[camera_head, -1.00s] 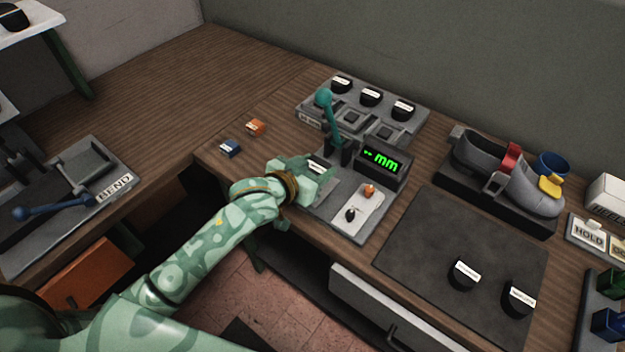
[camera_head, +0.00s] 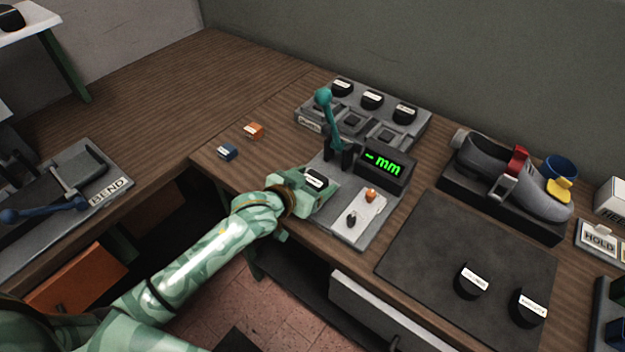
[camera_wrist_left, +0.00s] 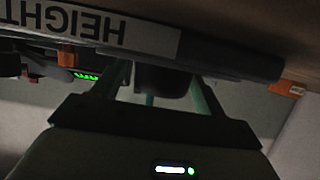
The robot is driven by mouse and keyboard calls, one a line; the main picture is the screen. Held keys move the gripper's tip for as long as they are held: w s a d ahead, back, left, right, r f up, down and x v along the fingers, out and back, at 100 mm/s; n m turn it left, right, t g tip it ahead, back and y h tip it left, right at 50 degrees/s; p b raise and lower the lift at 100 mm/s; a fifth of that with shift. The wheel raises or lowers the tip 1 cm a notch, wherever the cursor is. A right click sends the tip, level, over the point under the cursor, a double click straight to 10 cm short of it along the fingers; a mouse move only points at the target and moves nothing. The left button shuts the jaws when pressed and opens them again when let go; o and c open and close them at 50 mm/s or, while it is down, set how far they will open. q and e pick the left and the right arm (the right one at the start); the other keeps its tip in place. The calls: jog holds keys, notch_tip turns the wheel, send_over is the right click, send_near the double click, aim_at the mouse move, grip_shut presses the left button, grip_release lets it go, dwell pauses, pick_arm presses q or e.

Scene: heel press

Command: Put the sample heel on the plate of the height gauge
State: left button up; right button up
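My left gripper (camera_head: 306,190) is shut on a black heel with a white label (camera_head: 314,182), at the left front part of the height gauge. I cannot read this label. In the left wrist view the dark heel (camera_wrist_left: 162,80) shows between the two green fingers. The height gauge has a grey base (camera_head: 345,240), a teal lever (camera_head: 330,120) standing up and a display (camera_head: 384,164) with a green dash and "mm". The gripper hides part of the plate, so I cannot tell whether the heel touches it. My right gripper is out of view.
A pale tray (camera_head: 359,218) with two small pieces lies right of the gripper. A rack of heels (camera_head: 345,112) stands behind the gauge. A dark mat (camera_head: 430,250) bears two black heels (camera_head: 470,280). A shoe (camera_head: 500,170) stands in a fixture. Orange (camera_head: 254,130) and blue (camera_head: 228,152) blocks lie left.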

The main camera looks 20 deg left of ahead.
pick_arm(q)
jog(key=shift+r, duration=0.2)
jog(key=p+v, duration=0.3)
jog(key=v, duration=0.8)
jog(key=shift+s+a+r, duration=0.1)
jog(key=shift+s+a, duration=0.05)
jog(key=shift+s, duration=0.3)
dwell(0.5)
